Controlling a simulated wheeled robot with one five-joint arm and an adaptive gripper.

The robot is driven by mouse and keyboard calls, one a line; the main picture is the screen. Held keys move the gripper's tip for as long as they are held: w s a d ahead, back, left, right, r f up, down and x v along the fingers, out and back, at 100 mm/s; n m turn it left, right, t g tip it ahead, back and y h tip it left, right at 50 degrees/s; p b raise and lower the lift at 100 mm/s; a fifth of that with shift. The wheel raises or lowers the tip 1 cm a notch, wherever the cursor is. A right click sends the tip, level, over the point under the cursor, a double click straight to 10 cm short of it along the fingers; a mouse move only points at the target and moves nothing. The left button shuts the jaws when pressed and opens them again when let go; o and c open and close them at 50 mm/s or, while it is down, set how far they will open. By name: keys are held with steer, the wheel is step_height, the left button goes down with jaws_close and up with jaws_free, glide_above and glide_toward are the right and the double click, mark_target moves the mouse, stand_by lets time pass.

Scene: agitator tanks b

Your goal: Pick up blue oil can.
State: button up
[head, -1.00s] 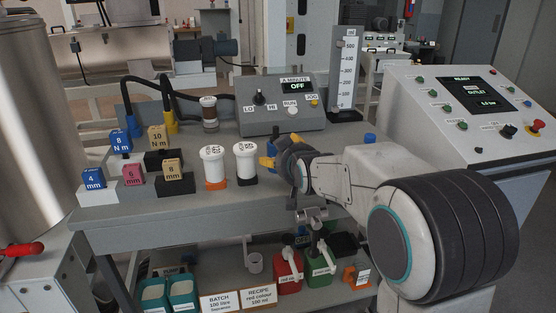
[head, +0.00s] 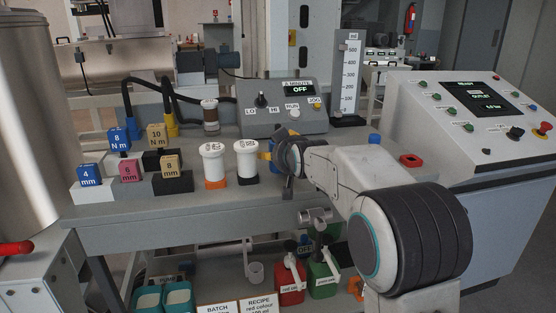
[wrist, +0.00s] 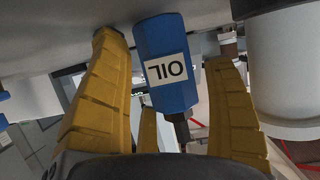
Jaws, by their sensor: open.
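The blue oil can (wrist: 165,65) shows in the wrist view, with a white label reading OIL upside down and a dark spout pointing down in the picture. It lies between the two yellow fingers of my gripper (wrist: 165,50), with visible space on both sides. The fingers are open and not closed on it. In the head view my gripper (head: 268,155) is just right of the white jars, above the bench top. My gripper and arm hide most or all of the can there.
A white jar (head: 246,160) on a dark base stands close beside my gripper; another white jar (head: 213,162) is left of it. The control box (head: 283,108) is behind. Red (head: 290,277) and green jugs (head: 323,270) stand below.

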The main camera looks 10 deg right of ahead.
steer(key=shift+f, duration=0.3)
steer(key=shift+c, duration=0.5)
steer(key=shift+c, duration=1.4)
steer(key=shift+r, duration=0.15)
steer(key=c, duration=0.8)
